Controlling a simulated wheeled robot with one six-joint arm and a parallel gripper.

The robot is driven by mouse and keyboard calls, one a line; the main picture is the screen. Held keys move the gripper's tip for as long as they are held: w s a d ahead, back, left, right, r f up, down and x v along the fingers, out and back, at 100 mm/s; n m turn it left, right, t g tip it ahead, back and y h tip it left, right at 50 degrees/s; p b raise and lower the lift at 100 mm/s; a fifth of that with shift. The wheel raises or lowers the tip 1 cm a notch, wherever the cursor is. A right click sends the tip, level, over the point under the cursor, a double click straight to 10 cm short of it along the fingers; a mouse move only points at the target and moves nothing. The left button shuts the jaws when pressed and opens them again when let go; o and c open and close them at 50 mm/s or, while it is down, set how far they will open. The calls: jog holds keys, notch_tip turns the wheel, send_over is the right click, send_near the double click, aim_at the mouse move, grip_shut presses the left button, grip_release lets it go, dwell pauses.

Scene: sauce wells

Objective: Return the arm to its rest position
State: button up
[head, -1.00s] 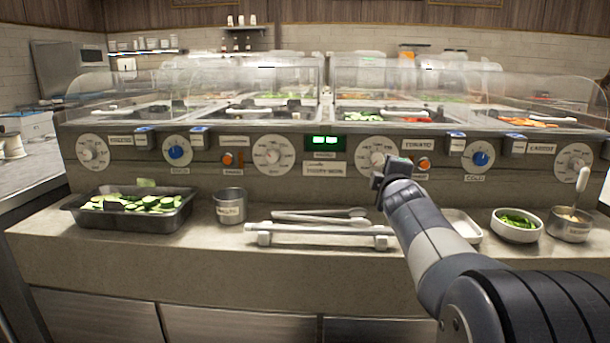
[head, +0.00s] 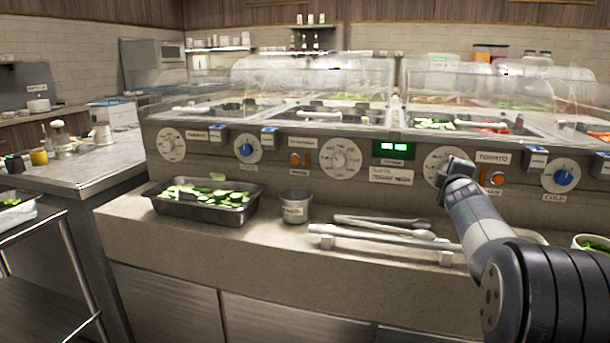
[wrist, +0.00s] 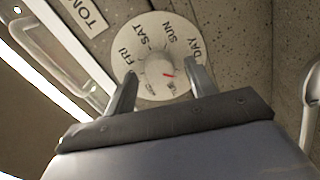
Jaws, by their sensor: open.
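My gripper (head: 458,166) is raised in front of the counter's control panel, at the right side of the head view. In the head view the gripper overlaps the right edge of a white dial (head: 440,165) beside the TOMATO label (head: 493,158). Whether it touches the dial cannot be told.
On the counter ledge stand a dark tray (head: 160,202) of cucumber slices, a metal cup (head: 296,206) and tongs on a rack (head: 385,238). A white bowl (head: 592,243) is at the right edge. A side table (head: 90,165) and a cart (head: 50,222) stand at left.

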jog(key=shift+s, duration=0.15)
jog(key=b+v, duration=0.2)
jog(key=v, duration=0.8)
jog(key=w+d+m+p, duration=0.2)
jog(key=w+m+p, duration=0.7)
jog(key=m+p, duration=0.8)
jog(key=p, duration=0.5)
jog(key=shift+w+d+f+t+y, duration=0.25)
jog(key=shift+w+d+t+y, duration=0.15)
dwell(0.5)
jog(key=shift+s, duration=0.15)
